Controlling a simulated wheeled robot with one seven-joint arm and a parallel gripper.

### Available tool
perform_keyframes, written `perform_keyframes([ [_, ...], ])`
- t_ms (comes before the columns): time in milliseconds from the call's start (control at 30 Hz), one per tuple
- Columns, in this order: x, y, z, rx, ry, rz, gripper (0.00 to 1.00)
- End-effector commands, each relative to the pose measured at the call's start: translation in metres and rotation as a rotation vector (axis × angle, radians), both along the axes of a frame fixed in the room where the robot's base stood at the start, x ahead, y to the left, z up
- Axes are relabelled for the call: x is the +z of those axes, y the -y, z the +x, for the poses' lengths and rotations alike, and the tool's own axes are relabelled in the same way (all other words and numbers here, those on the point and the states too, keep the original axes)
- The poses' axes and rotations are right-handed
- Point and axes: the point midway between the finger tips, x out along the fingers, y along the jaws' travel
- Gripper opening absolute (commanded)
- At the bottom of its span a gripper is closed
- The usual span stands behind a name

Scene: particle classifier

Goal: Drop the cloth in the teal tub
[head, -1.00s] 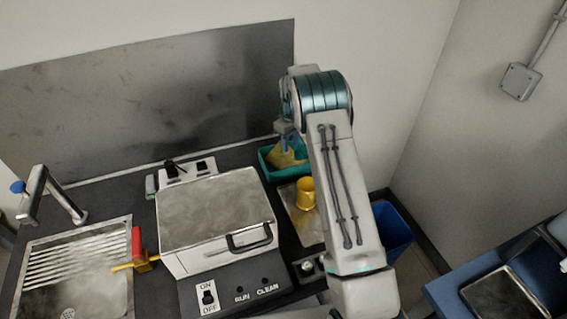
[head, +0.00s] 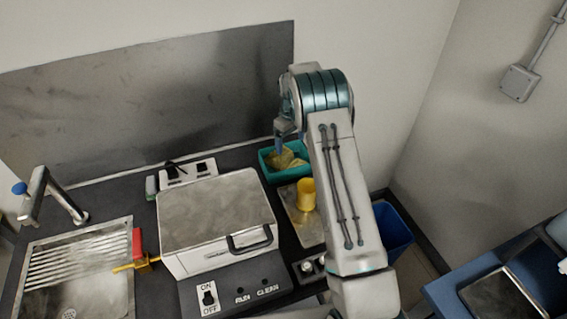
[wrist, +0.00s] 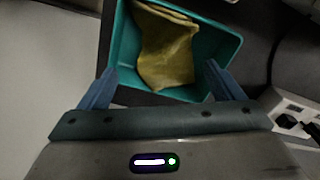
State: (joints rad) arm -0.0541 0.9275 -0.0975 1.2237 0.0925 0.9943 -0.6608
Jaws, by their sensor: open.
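The teal tub (head: 269,174) stands at the back of the dark counter, partly hidden behind my arm in the head view. The yellow cloth (head: 284,159) lies inside the tub. In the wrist view the cloth (wrist: 166,50) rests crumpled in the tub (wrist: 216,45), against its far side. My gripper (head: 279,146) is above the tub. In the wrist view its blue fingers (wrist: 165,88) are spread wide apart with nothing between them, and the cloth lies beyond the fingertips.
A yellow cup (head: 306,194) stands on a metal plate in front of the tub. A white machine with a metal lid (head: 218,207) is to the left. A blue bin (head: 393,230) is on the right behind my arm. A sink (head: 75,270) is at far left.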

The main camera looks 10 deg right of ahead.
Motion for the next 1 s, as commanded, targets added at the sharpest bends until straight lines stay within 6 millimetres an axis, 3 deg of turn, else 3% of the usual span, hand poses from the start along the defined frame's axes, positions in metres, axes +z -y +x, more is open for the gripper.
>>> perform_keyframes([
  [367,0.040,0.000,0.000,-0.001,0.001,0.001,0.87],
  [767,0.043,0.000,0.000,0.000,0.000,0.000,0.87],
  [1000,0.078,0.000,0.001,0.001,0.004,0.001,0.87],
])
